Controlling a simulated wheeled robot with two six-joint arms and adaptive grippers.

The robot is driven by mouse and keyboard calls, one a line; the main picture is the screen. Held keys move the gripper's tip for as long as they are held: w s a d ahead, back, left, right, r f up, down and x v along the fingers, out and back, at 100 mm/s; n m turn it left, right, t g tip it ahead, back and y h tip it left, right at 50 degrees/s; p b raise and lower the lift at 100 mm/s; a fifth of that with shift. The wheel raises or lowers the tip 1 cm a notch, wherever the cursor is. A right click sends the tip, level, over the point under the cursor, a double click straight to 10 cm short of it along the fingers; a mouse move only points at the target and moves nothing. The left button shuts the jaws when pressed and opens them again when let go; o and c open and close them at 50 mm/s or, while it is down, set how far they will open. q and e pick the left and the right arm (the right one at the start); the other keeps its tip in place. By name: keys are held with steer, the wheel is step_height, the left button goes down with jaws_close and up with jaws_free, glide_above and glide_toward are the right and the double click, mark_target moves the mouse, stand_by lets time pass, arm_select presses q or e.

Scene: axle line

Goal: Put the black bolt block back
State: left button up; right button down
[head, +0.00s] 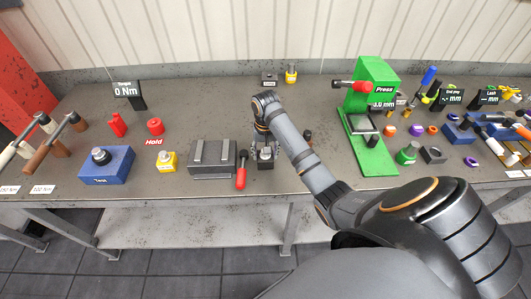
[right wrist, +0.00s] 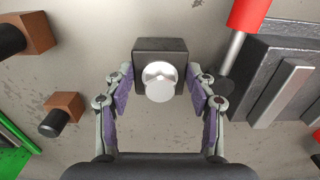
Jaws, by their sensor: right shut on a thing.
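The black bolt block (head: 265,164) is a small dark cube with a silver bolt on top. It is near the front of the bench, just right of the grey vise-like block. In the right wrist view the black bolt block (right wrist: 160,48) sits between the fingertips, its round silver bolt head facing the camera. My right gripper (head: 264,148) points down over it and is shut on its sides; the fingers also show in the right wrist view (right wrist: 161,78). I cannot tell whether the block touches the bench top. My left gripper is not in view.
The grey slotted block (head: 212,157) and a red-handled tool (head: 241,171) are close on the left. A green press (head: 372,148) stands to the right. A black block (head: 269,79) and a yellow block (head: 291,77) stand at the back.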

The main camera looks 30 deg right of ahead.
steer(key=shift+c, duration=2.2)
jaws_free()
steer(key=shift+d+f, duration=0.1)
steer(key=shift+r, duration=0.25)
step_height(320, 180, up, 3)
steer(key=shift+w+r, duration=0.1)
steer(key=shift+r, duration=0.1)
step_height(320, 180, up, 8)
steer(key=p, duration=0.8)
steer(key=shift+r, duration=0.2)
